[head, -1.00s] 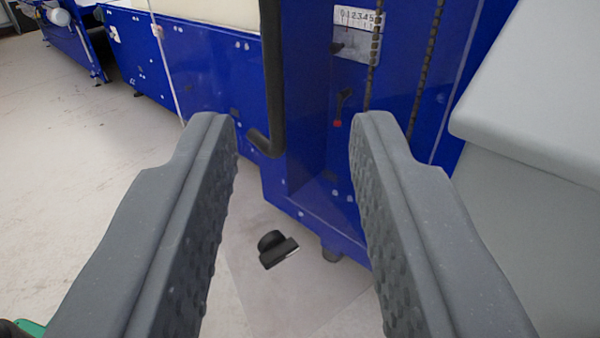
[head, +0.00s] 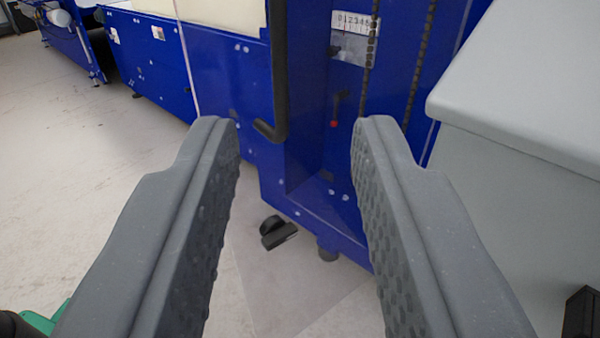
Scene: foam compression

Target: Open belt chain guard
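My gripper (head: 297,122) is open and empty, its two grey textured fingers wide apart. Between and beyond the fingertips is a blue machine (head: 255,105). A transparent panel appears to cover its recess, where two dark chains (head: 369,60) hang; this looks like the belt chain guard (head: 345,150). A black bar handle (head: 279,75) runs down the left side of the recess, bending left at its lower end. It lies ahead of the fingertips, apart from them. The lower part of the machine at right is hidden behind the right finger.
A grey box-like housing (head: 530,90) stands close on the right. A white numbered scale (head: 352,22) and a small red-tipped lever (head: 334,110) sit in the recess.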

